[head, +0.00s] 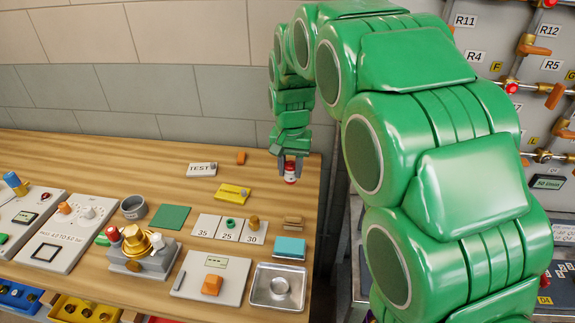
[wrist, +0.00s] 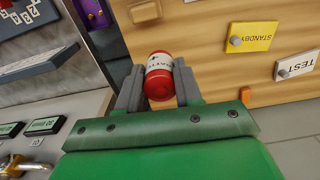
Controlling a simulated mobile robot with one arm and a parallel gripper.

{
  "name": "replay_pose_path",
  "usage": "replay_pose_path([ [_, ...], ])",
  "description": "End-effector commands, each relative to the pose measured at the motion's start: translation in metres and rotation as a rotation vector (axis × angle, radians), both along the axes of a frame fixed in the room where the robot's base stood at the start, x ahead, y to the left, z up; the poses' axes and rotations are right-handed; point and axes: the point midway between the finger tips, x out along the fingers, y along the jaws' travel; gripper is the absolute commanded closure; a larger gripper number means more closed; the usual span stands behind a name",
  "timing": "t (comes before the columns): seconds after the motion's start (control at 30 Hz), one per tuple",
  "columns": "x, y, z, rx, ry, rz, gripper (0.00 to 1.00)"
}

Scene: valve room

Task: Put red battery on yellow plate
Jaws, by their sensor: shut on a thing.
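My gripper (head: 290,170) is shut on a red battery (head: 290,173) with a white label band, near the right end of the wooden table. In the wrist view the red battery (wrist: 160,77) sits between the two grey fingers of my gripper (wrist: 160,88). The yellow plate (head: 233,192), marked STANDBY, lies flat on the table to the left of and nearer than the gripper in the head view. It also shows at the upper right of the wrist view (wrist: 252,37). The battery is apart from the plate. I cannot tell its exact height above the table.
A white TEST plate (head: 202,169) and a small orange block (head: 241,158) lie close by. A green square (head: 171,218), number tiles (head: 226,229), a brass valve unit (head: 140,248) and a metal tray (head: 262,300) stand nearer. Bare wood surrounds the yellow plate.

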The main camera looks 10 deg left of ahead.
Motion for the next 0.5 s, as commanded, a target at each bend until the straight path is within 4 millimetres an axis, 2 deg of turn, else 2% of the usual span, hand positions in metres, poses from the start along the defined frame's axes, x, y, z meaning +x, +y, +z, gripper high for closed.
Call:
replay_pose_path([
  [0.07,-0.003,0.002,0.002,0.0,-0.001,-0.003,0.99],
  [0.17,-0.011,0.014,0.004,0.0,0.0,-0.022,0.99],
  [0.5,-0.056,0.092,0.013,-0.002,0.005,-0.173,0.99],
])
